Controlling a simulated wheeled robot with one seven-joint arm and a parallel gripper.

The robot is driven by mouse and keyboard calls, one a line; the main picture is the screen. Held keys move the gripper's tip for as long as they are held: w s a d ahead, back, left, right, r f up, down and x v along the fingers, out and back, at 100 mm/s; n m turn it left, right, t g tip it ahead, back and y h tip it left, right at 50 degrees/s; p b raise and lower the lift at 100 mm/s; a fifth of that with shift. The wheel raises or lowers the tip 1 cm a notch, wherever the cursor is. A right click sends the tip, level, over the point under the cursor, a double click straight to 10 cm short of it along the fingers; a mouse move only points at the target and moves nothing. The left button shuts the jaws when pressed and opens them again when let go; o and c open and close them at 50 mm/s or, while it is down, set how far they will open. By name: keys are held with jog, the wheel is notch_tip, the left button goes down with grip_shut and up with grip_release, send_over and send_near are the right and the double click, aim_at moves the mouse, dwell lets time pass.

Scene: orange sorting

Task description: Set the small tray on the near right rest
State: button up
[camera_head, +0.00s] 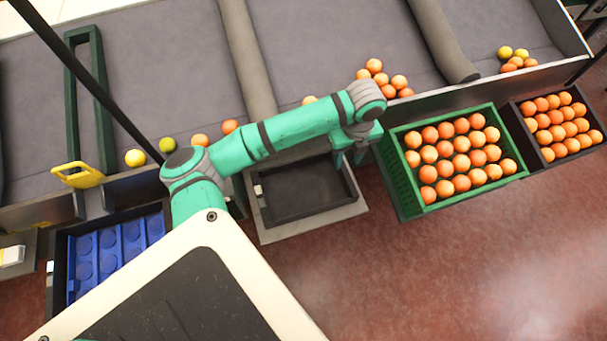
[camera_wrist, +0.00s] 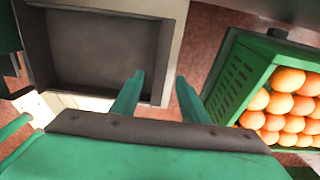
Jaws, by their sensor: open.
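A small, empty dark tray (camera_head: 315,208) sits on a light grey rest (camera_head: 315,224) in the middle of the head view. In the wrist view the tray (camera_wrist: 95,55) fills the upper left, on its pale rest (camera_wrist: 184,40). My gripper (camera_head: 350,160) is at the tray's right side. In the wrist view the fingers of my gripper (camera_wrist: 158,88) are open, with the tray's right wall appearing between them. Nothing is held. I cannot tell whether a finger touches the wall.
A green crate of oranges (camera_head: 398,190) stands close right of my gripper, with a dark crate of oranges (camera_head: 518,128) beyond. A blue-lined tray (camera_head: 62,265) is at left. Grey sorting lanes (camera_head: 170,60) with loose fruit lie behind. Red floor in front is clear.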

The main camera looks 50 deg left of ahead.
aim_at(345, 171)
notch_tip(345, 171, down, 9)
jog(key=shift+w+r, duration=0.1)
grip_shut()
dwell(0.4)
